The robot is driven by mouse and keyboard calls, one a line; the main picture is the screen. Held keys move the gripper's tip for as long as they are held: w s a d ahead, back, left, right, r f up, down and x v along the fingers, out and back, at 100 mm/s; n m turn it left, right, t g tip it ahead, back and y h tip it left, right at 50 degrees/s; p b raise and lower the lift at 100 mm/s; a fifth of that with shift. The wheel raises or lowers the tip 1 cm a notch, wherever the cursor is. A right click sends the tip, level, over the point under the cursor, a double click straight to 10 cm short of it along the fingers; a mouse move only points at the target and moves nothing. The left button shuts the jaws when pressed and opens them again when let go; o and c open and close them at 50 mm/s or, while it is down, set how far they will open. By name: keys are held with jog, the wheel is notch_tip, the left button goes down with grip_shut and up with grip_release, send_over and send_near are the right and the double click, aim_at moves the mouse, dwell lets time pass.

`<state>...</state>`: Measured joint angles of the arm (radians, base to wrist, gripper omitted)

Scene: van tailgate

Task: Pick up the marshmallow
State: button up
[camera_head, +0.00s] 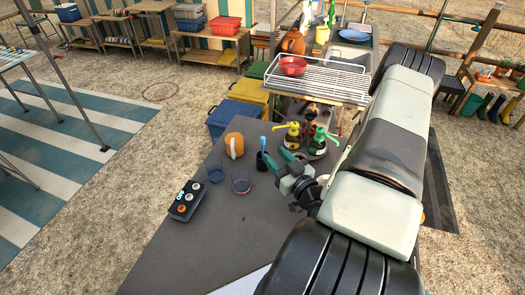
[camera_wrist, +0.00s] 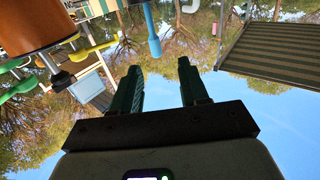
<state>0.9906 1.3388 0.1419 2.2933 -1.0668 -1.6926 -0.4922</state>
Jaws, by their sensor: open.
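I cannot make out a marshmallow for certain in either view. My gripper (camera_head: 278,158) is over the dark grey table (camera_head: 205,245), right of the dark cup with a blue item (camera_head: 262,160) and in front of the pump bottles. In the wrist view my gripper (camera_wrist: 159,66) shows two green fingers spread apart with nothing between them. That view is upside down, with sky low in the picture. A small black tray (camera_head: 174,213) with several small round white and orange items lies at the table's left edge; I cannot tell what they are.
A wire rack (camera_head: 320,82) with a red bowl (camera_head: 293,66) is behind. The front left tabletop is clear.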

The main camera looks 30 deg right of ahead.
aim_at(264, 142)
jog(key=w, duration=0.8)
jog(key=shift+w+a, duration=0.15)
jog(key=shift+w, duration=0.2)
grip_shut()
